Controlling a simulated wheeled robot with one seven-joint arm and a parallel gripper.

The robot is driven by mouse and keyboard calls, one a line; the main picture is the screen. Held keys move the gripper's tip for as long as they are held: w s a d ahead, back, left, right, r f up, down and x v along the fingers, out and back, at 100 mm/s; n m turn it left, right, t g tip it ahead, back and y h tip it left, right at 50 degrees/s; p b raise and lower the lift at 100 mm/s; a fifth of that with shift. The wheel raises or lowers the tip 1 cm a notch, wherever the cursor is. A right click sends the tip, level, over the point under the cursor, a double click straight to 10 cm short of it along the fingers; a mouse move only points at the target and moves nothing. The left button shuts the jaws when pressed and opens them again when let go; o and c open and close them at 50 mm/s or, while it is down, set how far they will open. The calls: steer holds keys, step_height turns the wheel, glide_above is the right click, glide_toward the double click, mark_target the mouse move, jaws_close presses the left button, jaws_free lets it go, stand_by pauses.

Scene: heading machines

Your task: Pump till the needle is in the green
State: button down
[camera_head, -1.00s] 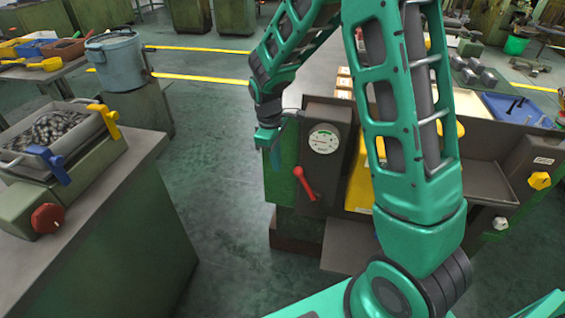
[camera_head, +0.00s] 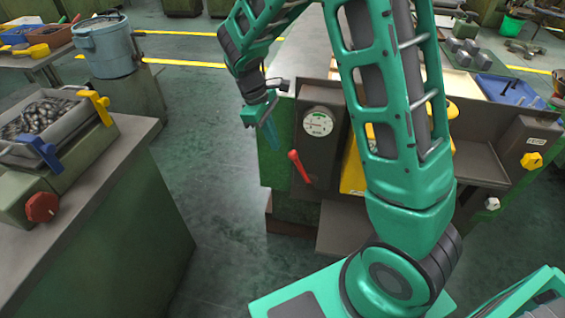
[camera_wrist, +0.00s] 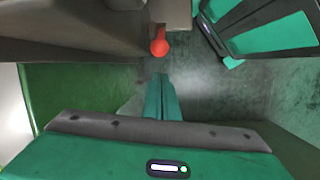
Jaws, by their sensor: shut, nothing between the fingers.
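The pressure gauge (camera_head: 318,122) has a round white dial on a dark panel (camera_head: 325,150) at the machine's near end. Its needle is too small to read. The red pump lever (camera_head: 299,166) sticks out below the gauge, its knob up and to the left. In the wrist view the red knob (camera_wrist: 159,47) shows just beyond my fingertips. My gripper (camera_head: 270,135) is shut and empty, left of the gauge and a little above and left of the lever knob. In the wrist view its fingers (camera_wrist: 160,85) lie together, apart from the knob.
A yellow knob (camera_head: 531,160) is on the machine's right side. At left stands a bench (camera_head: 110,165) with a red knob (camera_head: 42,207) and a bin of metal parts (camera_head: 50,118). A bucket (camera_head: 107,50) is behind it. Floor between bench and machine is clear.

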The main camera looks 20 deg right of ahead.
steer(key=s+a+f+h, duration=0.2)
steer(key=f+h, duration=0.3)
steer(key=f, duration=0.3)
steer(key=s+a+f+h, duration=0.2)
steer(key=s+f+h, duration=0.1)
steer(key=f+h, duration=0.35)
steer(key=s+a+t+h, duration=0.2)
steer(key=a+t+h, duration=0.35)
steer(key=t, duration=0.45)
glide_toward(302, 170)
steer(key=w+d+r, duration=0.3)
steer(key=w, duration=0.3)
steer(key=shift+s+d+r+n, duration=0.1)
steer(key=shift+s+d+n, duration=0.2)
steer(key=shift+s+d, duration=0.1)
steer(key=shift+y, duration=0.3)
